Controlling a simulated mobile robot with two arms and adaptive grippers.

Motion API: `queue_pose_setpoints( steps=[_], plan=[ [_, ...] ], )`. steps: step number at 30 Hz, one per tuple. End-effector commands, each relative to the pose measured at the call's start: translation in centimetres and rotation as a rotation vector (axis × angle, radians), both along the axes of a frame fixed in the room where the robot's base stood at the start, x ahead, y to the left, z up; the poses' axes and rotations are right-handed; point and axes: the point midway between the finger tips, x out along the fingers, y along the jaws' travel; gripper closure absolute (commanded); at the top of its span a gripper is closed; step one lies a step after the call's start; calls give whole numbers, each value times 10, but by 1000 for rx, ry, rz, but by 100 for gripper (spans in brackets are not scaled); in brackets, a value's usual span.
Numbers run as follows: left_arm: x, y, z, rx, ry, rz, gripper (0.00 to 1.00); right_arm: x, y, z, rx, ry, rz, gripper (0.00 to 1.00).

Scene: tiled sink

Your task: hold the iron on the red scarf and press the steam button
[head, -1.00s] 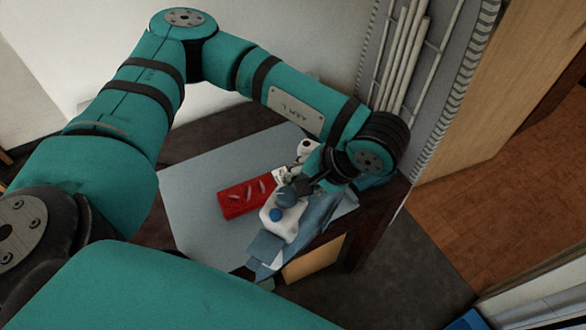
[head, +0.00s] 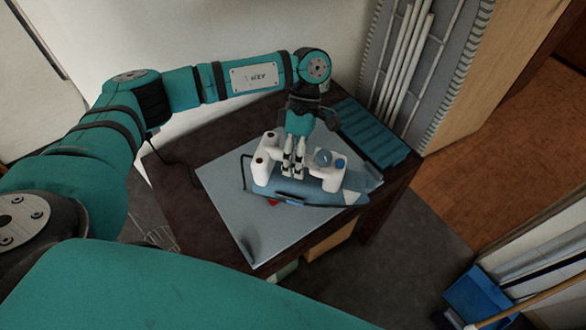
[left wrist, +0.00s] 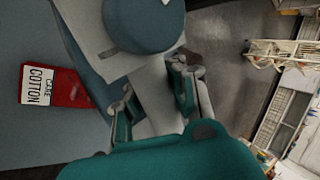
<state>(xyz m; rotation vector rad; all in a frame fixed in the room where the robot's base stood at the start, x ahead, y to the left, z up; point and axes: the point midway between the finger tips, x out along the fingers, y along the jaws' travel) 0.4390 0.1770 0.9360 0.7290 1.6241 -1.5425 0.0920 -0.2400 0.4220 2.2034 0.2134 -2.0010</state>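The white and blue iron (head: 330,184) lies about flat over the middle of the grey-blue mat. It also shows in the left wrist view (left wrist: 160,105). My left gripper (head: 293,168) comes down from above with its fingers on either side of the white handle, closed on it. A grey-blue round knob (head: 323,158) and a blue cap (head: 340,164) are on its top. The red scarf (head: 272,202) is mostly hidden behind the iron; in the left wrist view a red part with a white "CARE COTTON" label (left wrist: 38,86) shows. I cannot tell whether the iron touches it. My right gripper is out of view.
The mat (head: 245,225) lies on a dark table (head: 165,195). A teal slatted piece (head: 372,135) lies at the table's back right. A grey rack with white rails (head: 405,60) stands behind. A blue dustpan (head: 480,295) is at the lower right. The mat's front left is clear.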

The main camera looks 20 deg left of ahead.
Motion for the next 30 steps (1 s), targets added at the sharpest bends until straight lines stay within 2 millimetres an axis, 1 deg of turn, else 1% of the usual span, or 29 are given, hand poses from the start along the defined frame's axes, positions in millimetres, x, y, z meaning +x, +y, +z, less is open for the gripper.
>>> queue_pose_setpoints(
  steps=[1, 3, 6, 9, 12, 15, 20, 26, 30],
  plan=[
    [6, 8, 10, -5, 2, 133, 100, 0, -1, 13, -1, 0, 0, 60],
    [15, 16, 11, -6, 0, 311, 100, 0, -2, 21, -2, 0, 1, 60],
    [25, 29, 13, -7, -5, 528, 100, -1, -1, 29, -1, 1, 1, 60],
    [34, 40, 14, -7, -9, 691, 100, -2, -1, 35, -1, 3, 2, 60],
    [39, 48, 14, -8, -11, 795, 100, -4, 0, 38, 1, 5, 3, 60],
    [42, 52, 12, -8, -13, 846, 100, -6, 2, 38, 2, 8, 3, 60],
    [43, 52, 8, -8, -14, 862, 100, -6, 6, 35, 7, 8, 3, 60],
    [43, 52, -5, -8, -14, 859, 100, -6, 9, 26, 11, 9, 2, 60],
    [43, 52, -18, -8, -14, 857, 100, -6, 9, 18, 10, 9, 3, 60]
  ],
)
